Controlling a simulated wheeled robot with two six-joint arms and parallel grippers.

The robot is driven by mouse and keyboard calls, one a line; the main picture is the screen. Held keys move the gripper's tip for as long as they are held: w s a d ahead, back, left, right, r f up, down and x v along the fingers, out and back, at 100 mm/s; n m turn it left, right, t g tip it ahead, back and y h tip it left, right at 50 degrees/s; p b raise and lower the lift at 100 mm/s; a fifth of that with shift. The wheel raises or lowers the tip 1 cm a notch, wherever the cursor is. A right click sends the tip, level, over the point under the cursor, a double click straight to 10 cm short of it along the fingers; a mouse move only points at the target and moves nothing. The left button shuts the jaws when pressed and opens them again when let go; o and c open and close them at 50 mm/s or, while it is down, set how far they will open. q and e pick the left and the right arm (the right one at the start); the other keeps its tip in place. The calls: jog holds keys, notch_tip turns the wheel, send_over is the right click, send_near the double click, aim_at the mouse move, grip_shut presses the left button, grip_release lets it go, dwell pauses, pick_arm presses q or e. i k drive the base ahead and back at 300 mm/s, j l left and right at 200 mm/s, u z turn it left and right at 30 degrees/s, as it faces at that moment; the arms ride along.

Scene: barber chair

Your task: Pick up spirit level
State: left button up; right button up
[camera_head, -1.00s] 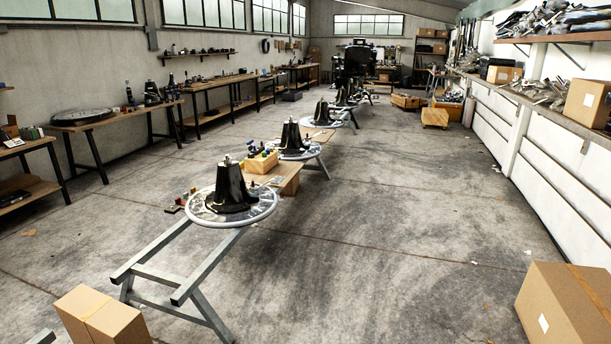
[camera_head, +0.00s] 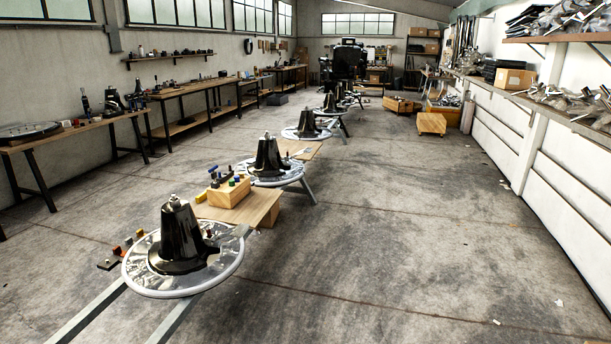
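I cannot make out a spirit level for certain in the head view. Small items stand in and around a wooden block (camera_head: 230,192) on the plank behind the nearest round base, too small to name surely. Several small coloured pieces (camera_head: 127,244) lie at the left of that base. Neither of my grippers shows in the view.
The nearest round metal base (camera_head: 215,270) with a black cone (camera_head: 178,238) rests on a trestle frame; more stand in a row behind it. Workbenches (camera_head: 88,124) line the left wall, a shelf (camera_head: 560,108) the right. The floor (camera_head: 410,240) to the right is open.

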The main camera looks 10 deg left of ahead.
aim_at(201, 197)
jog(key=i+u, duration=0.1)
jog(key=i, duration=0.4)
jog(key=i+l+u, duration=0.15)
jog(key=i, duration=0.35)
jog(key=i+u, duration=0.1)
jog(key=i, duration=0.4)
jog(key=i+l+u, duration=0.15)
jog(key=i, duration=0.35)
jog(key=i+j+u, duration=0.1)
jog(key=i+u, duration=0.25)
jog(key=i, duration=0.3)
jog(key=i+l+u, duration=0.1)
jog(key=i+u, duration=0.25)
jog(key=i, duration=0.35)
jog(key=i+l, duration=0.3)
jog(key=l+u, duration=0.05)
jog(key=l, duration=0.05)
